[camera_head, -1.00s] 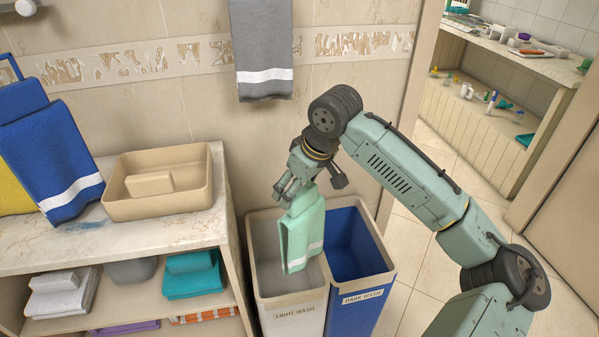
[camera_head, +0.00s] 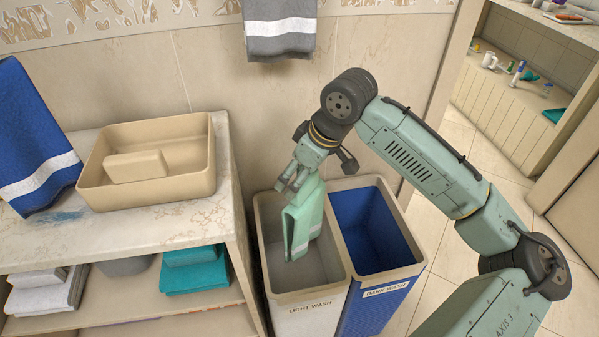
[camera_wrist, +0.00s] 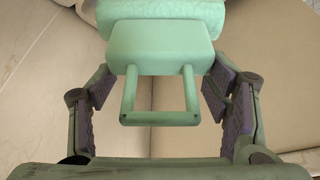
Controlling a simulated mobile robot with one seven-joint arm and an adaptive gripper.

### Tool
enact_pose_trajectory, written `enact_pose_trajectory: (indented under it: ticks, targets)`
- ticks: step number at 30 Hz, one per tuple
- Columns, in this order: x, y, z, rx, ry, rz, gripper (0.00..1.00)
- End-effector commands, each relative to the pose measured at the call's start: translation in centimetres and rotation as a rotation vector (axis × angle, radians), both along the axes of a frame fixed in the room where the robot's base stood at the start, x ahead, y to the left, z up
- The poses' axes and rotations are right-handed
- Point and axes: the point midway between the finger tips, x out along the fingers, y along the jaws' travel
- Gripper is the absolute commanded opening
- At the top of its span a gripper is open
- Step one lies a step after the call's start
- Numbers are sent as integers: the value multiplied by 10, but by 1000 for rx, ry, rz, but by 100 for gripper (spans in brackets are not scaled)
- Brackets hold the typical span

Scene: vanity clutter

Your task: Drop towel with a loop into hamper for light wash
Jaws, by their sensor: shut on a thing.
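A mint-green towel (camera_head: 303,222) with a pale stripe hangs from my gripper (camera_head: 290,183). Its lower part is over and partly within the mouth of the white light wash hamper (camera_head: 311,309). My gripper is shut on the towel, above the hamper's back part. In the wrist view, the towel (camera_wrist: 165,15) has a green block with a square loop (camera_wrist: 160,118) between my fingers. The exact contact of the fingertips is hard to see. The inside of the light wash hamper looks grey and empty where visible.
The blue dark wash hamper (camera_head: 386,292) stands directly to the right. A shelf unit with a beige tray (camera_head: 200,188) is to the left, with teal towels (camera_head: 195,277) below. A grey towel (camera_head: 280,45) hangs on the wall behind.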

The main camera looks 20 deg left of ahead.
Motion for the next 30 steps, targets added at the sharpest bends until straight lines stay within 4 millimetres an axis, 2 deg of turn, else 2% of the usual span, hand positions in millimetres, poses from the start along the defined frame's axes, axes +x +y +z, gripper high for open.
enact_pose_trajectory:
  ticks: [12,23,24,30]
  targets:
    - [0,0,-50,0,-1,-1,23]
    - [0,0,-54,0,0,-1,23]
    - [0,0,-54,0,0,-1,71]
    - [0,0,-54,0,0,-1,85]
